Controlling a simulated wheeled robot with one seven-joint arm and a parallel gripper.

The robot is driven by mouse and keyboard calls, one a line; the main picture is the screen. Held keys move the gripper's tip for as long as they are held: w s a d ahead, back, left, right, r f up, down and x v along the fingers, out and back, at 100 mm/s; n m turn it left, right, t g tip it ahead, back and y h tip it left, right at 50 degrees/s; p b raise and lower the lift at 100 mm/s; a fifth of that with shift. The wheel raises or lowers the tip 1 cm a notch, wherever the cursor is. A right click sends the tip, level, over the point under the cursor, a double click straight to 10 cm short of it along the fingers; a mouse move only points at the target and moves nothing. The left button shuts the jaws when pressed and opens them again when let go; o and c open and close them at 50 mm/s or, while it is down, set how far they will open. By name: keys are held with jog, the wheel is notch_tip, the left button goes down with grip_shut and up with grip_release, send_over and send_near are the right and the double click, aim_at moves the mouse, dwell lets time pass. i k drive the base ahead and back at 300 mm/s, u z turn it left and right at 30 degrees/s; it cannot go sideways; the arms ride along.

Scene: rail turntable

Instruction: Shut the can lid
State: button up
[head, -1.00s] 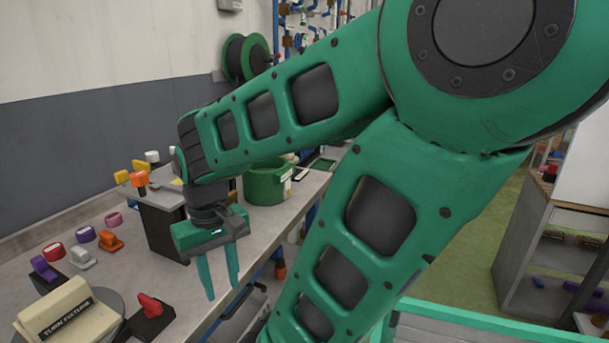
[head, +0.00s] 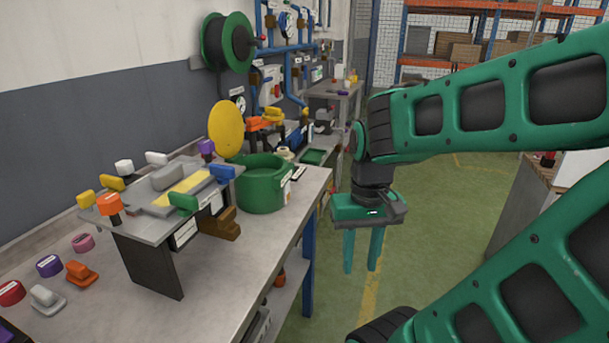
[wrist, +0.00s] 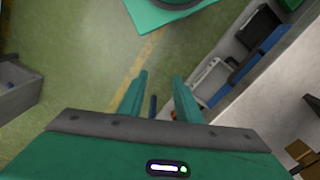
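A green can (head: 264,184) stands on the workbench in the head view. Its yellow round lid (head: 226,129) stands up, tilted open at the can's back left. My gripper (head: 361,271) hangs fingers down to the right of the can, past the bench's edge and over the floor. Its two green fingers are apart with nothing between them. In the wrist view the fingers (wrist: 159,88) also show apart and empty, with the floor below. The can and lid are not clear in the wrist view.
A raised grey stand (head: 140,222) with several coloured knobs is left of the can on the workbench (head: 215,300). A brown stepped block (head: 221,224) sits in front of the can. A green hose reel (head: 228,42) hangs on the wall behind.

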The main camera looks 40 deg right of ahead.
aim_at(226, 124)
jog(key=z, duration=0.35)
jog(key=k, duration=0.45)
jog(key=z, duration=0.5)
jog(key=i, duration=1)
jog(key=u, duration=0.4)
